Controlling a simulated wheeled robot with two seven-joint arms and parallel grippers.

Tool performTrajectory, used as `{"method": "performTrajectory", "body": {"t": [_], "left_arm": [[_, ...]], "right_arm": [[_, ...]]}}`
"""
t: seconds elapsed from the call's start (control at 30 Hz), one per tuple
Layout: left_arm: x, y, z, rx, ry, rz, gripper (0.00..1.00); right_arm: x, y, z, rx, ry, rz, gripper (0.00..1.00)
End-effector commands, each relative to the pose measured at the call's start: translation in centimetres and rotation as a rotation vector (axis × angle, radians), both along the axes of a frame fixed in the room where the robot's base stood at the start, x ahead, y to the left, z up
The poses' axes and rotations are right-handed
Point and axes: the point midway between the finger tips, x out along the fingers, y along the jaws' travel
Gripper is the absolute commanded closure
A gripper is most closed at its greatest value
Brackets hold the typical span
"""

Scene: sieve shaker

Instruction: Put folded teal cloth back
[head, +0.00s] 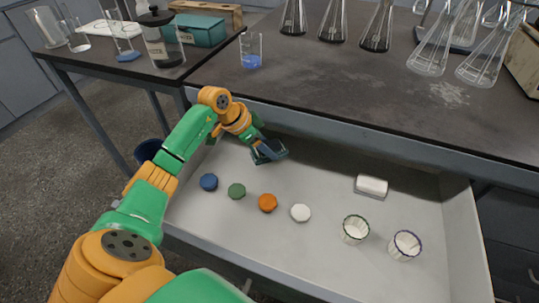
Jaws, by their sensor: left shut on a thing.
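My left gripper (268,151) reaches down into the back left of the open drawer (330,240). It is shut on a small dark teal piece that looks like the folded teal cloth (262,157). The fingers and shadow hide much of the cloth, and I cannot tell whether it touches the drawer floor. My right gripper is not in view.
In the drawer are blue (208,182), green (236,190), orange (268,203) and white (300,213) caps, a white block (371,186) and two ribbed cups (355,229). The dark bench (330,75) above carries glassware, including a beaker (251,50) near its edge.

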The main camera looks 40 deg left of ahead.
Motion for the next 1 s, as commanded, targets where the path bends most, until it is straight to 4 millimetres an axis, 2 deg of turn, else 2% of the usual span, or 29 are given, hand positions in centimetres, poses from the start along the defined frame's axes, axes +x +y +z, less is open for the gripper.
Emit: {"method": "performTrajectory", "body": {"t": [0.03,0.17,0.3,0.5,0.53,0.6,0.63,0.9,1.0], "left_arm": [[0.5,-0.1,-0.8,-0.003,0.0,0.002,0.87],[1.4,-0.4,-2.0,-0.002,0.0,0.001,0.87],[1.4,-0.4,-4.7,-0.002,0.002,0.001,0.87],[1.3,-0.3,-4.8,0.001,0.001,0.0,0.87],[1.3,-0.3,-4.8,0.001,0.002,0.0,0.24],[1.3,-0.3,-4.8,0.001,0.001,0.0,0.05],[1.3,-0.3,-4.8,0.001,0.001,0.0,0.02],[1.3,-0.2,-4.7,0.0,0.0,0.001,0.02],[1.0,0.1,-3.8,0.001,0.0,0.003,0.02]], "right_arm": [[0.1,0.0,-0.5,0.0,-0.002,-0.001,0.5],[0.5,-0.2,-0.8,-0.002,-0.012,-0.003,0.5],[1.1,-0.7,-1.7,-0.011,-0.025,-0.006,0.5],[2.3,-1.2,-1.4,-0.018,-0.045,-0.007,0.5],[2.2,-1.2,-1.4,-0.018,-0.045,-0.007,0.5],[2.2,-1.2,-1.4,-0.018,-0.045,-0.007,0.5],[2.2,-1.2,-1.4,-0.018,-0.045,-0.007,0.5],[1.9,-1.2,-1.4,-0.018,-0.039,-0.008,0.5],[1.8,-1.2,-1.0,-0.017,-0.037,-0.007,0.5]]}}
